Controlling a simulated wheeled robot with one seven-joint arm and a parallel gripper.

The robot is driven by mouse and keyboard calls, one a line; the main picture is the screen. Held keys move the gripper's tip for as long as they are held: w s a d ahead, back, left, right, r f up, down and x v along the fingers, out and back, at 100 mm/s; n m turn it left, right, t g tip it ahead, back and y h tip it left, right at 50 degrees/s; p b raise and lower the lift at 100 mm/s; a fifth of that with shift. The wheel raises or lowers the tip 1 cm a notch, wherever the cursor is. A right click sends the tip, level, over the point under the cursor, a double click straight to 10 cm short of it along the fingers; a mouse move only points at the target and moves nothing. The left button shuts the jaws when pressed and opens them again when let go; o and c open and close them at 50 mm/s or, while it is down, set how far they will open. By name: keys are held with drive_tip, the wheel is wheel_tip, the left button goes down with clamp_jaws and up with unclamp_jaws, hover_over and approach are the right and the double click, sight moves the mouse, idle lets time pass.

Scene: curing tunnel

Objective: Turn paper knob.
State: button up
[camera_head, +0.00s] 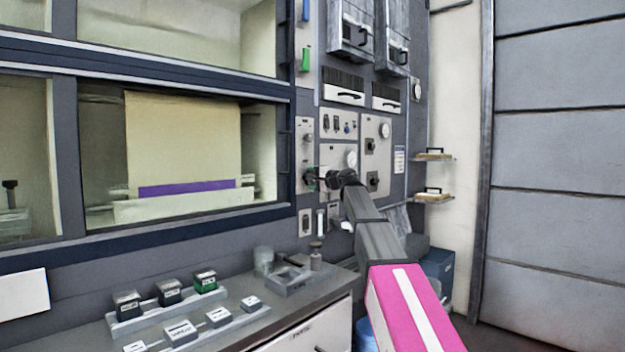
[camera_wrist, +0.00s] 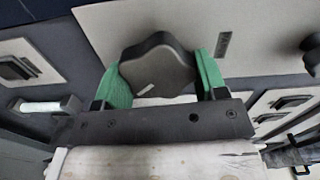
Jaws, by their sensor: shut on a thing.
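A dark lobed knob (camera_wrist: 157,66) with a small light mark sits on a pale panel plate in the wrist view. My gripper (camera_wrist: 160,76) has its two green fingers closed against the left and right sides of this knob. In the head view my arm reaches to the panel right of the window, and my gripper (camera_head: 318,179) meets the plate there. The knob is mostly hidden by my gripper in that view. I cannot read any label that names it the paper knob.
Another black knob (camera_head: 372,181) and a round gauge (camera_head: 384,130) are on the panel just right of my gripper. A counter (camera_head: 230,318) with several small labelled blocks stands below left. Two small shelves (camera_head: 434,158) hang at the right, before a large grey door (camera_head: 560,150).

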idle(0.4)
drive_tip(key=o, duration=0.9)
drive_tip(key=shift+o, duration=0.2)
drive_tip(key=shift+d, duration=0.1)
drive_tip(key=v, duration=1)
drive_tip(key=shift+s+d, duration=0.2)
drive_tip(key=shift+s, duration=0.05)
